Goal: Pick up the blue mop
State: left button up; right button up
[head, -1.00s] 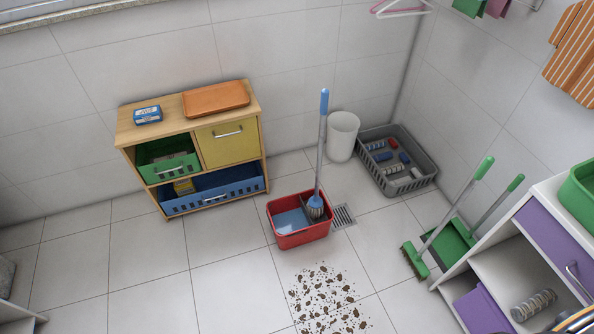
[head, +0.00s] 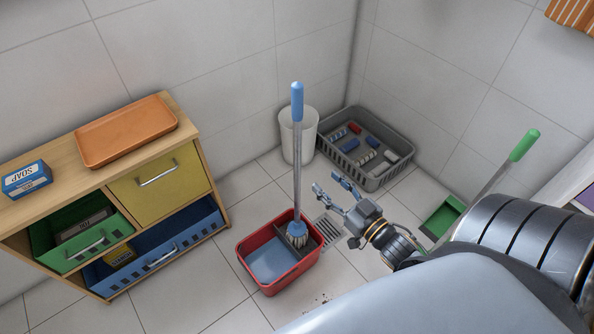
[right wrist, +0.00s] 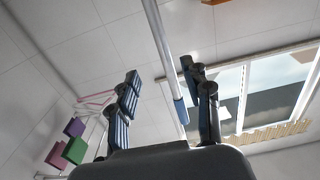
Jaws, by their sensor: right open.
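The blue mop (head: 297,160) stands nearly upright in the red bucket (head: 246,262), with a blue grip on top, a grey pole and a blue-and-grey head resting inside. My right gripper (head: 325,182) is open and empty, just right of the pole, with its fingers towards it. In the right wrist view, the mop's pole (right wrist: 160,42) shows between the spread fingers of the right gripper (right wrist: 160,72), apparently beyond the tips; I see no contact. My left gripper is not in view.
A white bin (head: 309,135) and a grey crate (head: 358,182) stand behind the mop. A wooden cabinet (head: 75,188) with drawers is at left. A green-handled tool (head: 524,145) stands at right, partly hidden by my arm. A floor drain (head: 327,229) lies beside the bucket.

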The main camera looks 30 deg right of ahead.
aim_at(300, 159)
jog(key=shift+w+a+b, duration=0.25)
jog(key=shift+w, duration=1.85)
jog(key=shift+w+a+b, duration=0.2)
jog(key=shift+w+a, duration=0.05)
jog(key=shift+w, duration=1.9)
jog(key=shift+w+a+b, duration=0.25)
jog(key=shift+w, duration=1.85)
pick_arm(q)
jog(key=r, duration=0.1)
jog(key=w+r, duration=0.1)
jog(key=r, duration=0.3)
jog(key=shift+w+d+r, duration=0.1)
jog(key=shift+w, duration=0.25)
pick_arm(e)
jog(key=shift+c, duration=0.2)
grip_shut()
jog(key=shift+r, duration=0.15)
